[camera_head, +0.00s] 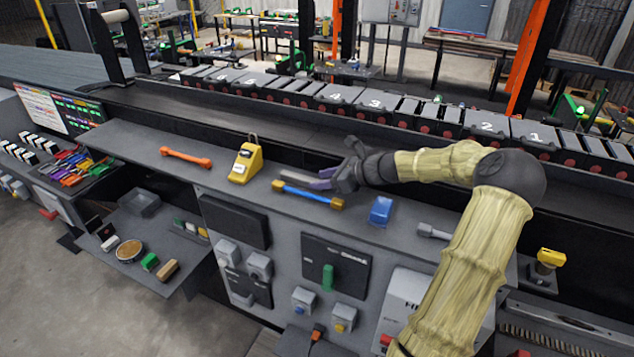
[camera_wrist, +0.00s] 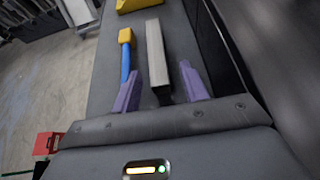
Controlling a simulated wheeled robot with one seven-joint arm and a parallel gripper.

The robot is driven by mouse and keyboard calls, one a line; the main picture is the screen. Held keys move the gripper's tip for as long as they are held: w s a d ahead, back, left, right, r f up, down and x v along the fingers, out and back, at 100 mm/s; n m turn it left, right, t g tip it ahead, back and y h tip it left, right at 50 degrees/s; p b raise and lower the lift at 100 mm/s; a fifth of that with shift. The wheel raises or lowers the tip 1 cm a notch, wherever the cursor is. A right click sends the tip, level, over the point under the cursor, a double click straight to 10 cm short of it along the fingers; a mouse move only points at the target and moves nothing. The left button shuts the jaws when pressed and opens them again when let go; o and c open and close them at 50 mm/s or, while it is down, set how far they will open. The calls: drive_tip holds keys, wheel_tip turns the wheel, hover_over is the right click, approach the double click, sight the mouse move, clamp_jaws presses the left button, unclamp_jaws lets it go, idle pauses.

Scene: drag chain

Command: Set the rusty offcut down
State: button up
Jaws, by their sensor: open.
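A long grey bar (camera_wrist: 157,50), seemingly the offcut, lies lengthwise between my fingers in the wrist view. I see no clear rust on it. It also shows in the head view (camera_head: 297,177), just left of my gripper (camera_head: 323,179), at the grey ledge (camera_head: 225,192). My gripper's purple fingers are open in the wrist view (camera_wrist: 162,90), one on each side of the bar's near end, with gaps visible. Whether the bar's whole underside touches the ledge cannot be told.
A blue-handled tool with yellow ends (camera_head: 308,194) lies close beside the bar. A yellow block (camera_head: 245,163) and an orange tool (camera_head: 186,157) are farther left. A blue block (camera_head: 381,211) stands to the right. Numbered trays (camera_head: 340,95) line the back.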

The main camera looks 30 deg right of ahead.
drive_tip(key=b+v, duration=0.2)
drive_tip(key=v, duration=0.8)
drive_tip(key=shift+s+r, duration=0.1)
drive_tip(key=shift+s, duration=0.1)
drive_tip(key=shift+w, duration=0.1)
